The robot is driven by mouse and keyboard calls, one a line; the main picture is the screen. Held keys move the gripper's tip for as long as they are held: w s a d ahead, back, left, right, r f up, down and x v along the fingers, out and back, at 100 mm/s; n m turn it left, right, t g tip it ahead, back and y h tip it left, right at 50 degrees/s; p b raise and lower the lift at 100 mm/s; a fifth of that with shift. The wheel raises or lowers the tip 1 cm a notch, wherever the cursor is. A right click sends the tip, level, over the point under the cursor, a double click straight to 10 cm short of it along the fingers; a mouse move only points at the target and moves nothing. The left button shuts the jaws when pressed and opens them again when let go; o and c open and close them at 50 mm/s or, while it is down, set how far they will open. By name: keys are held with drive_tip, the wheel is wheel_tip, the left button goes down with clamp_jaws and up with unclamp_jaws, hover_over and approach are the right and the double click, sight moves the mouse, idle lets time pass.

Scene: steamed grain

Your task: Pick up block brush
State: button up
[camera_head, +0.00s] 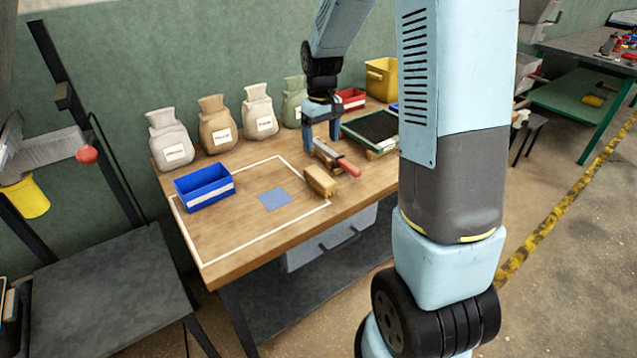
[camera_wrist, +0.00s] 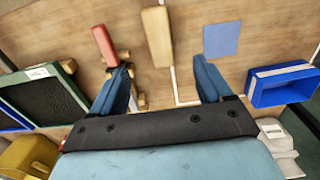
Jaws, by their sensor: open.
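The block brush appears to be the tan, wood-coloured block (camera_head: 320,181) lying on the wooden table by the right side of the white outline. In the wrist view the tan block (camera_wrist: 157,37) shows at the top middle, beyond the fingertips and between their lines. My gripper (camera_head: 321,140) is open and empty above the table, behind the block in the head view. Its two blue fingers also show in the wrist view (camera_wrist: 162,75), spread apart and not touching the block. The block's underside is hidden.
A red-handled tool (camera_head: 348,167) lies close beside the block. A blue bin (camera_head: 205,188) and a blue square (camera_head: 274,199) are within the outline. A green-framed dark tray (camera_head: 372,131) stands to the right. Several sacks (camera_head: 216,125) line the back. The table's front is clear.

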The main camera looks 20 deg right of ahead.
sight(320, 175)
drive_tip(key=f, duration=0.8)
drive_tip(key=shift+w+f, duration=0.2)
drive_tip(key=shift+f, duration=0.2)
drive_tip(key=shift+w+f, duration=0.2)
drive_tip(key=shift+f, duration=2.65)
drive_tip(key=shift+c, duration=0.2)
drive_tip(key=c, duration=1.1)
